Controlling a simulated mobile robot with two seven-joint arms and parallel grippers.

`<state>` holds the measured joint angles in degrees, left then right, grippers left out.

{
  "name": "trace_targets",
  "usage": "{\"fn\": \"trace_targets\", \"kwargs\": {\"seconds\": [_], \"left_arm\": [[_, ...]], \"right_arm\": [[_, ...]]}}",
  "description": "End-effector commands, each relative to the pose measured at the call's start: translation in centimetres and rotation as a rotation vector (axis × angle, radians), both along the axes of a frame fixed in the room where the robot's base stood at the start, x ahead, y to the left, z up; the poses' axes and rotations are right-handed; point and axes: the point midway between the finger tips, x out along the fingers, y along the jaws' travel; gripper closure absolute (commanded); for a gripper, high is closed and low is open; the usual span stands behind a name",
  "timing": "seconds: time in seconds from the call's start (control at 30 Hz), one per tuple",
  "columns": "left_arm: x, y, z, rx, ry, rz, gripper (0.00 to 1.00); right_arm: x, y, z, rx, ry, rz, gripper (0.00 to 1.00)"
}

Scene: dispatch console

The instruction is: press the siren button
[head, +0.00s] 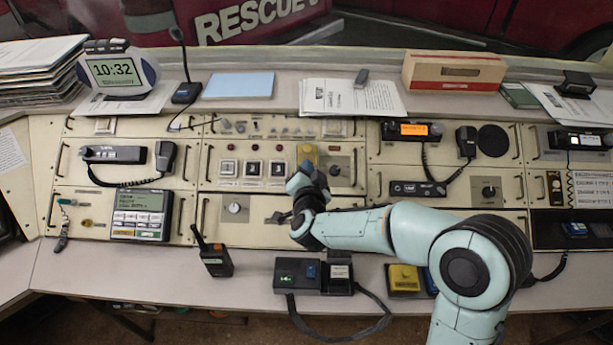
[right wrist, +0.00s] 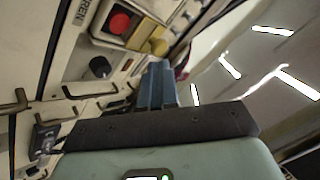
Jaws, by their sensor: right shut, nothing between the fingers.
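The siren button is a round red button (right wrist: 120,23) on the console panel, in the right wrist view's upper left. Part of a label ending in "REN" shows beside it. A yellow piece (right wrist: 157,46) is at its housing; a yellow part (head: 307,153) shows just above my right gripper in the head view. The red button itself cannot be made out there. My right gripper (head: 303,178) is over the console's middle. Its blue fingers (right wrist: 157,78) are shut and empty, to the lower right of the button, apart from it in the picture. My left gripper is not in view.
A black knob (right wrist: 100,67) is close to the button. Square push buttons (head: 253,168) lie left of my gripper. A handheld radio (head: 214,257) and a black box (head: 313,276) with a cable stand on the front ledge. Metal handles project from the panels.

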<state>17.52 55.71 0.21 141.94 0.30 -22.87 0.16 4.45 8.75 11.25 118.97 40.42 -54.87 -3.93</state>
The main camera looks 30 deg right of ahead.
Motion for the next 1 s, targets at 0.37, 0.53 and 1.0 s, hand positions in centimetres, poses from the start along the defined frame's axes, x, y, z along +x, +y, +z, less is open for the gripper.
{"fn": "trace_targets", "kwargs": {"seconds": [0.37, 0.53, 1.0], "left_arm": [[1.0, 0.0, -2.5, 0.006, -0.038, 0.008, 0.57], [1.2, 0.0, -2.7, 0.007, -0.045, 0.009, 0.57], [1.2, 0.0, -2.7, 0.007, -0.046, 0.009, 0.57]], "right_arm": [[2.2, -1.3, -4.2, 0.000, 0.001, 0.001, 1.00], [2.5, -1.5, -4.6, 0.000, -0.001, 0.001, 1.00], [2.6, -1.5, -4.6, 0.000, -0.001, 0.001, 1.00]]}}
